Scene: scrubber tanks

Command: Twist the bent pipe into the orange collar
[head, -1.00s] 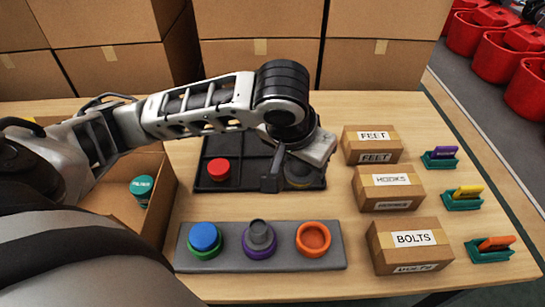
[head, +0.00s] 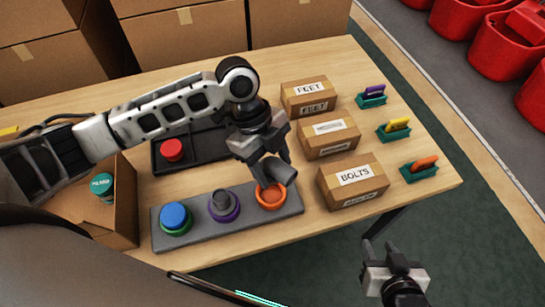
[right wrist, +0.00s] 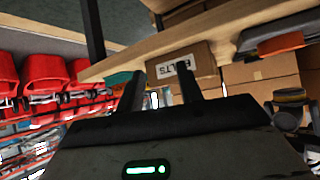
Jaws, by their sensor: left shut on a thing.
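A grey bent pipe (head: 284,178) is in my left gripper (head: 266,165), which is shut on it. The pipe hangs tilted just above the back of the orange collar (head: 271,197) and partly covers the collar's rim. I cannot tell whether they touch. The collar is the right one of three on a grey base plate (head: 293,207); its open top faces up. The collar also shows edge-on in the right wrist view (right wrist: 281,44). My right gripper (head: 381,249) is open and empty, off the table's front right edge.
A purple collar (head: 225,210) with a grey piece and a green collar with a blue cap (head: 174,215) share the plate. A black tray (head: 202,145) with a red cap stands behind. The BOLTS box (head: 352,181) is close at right.

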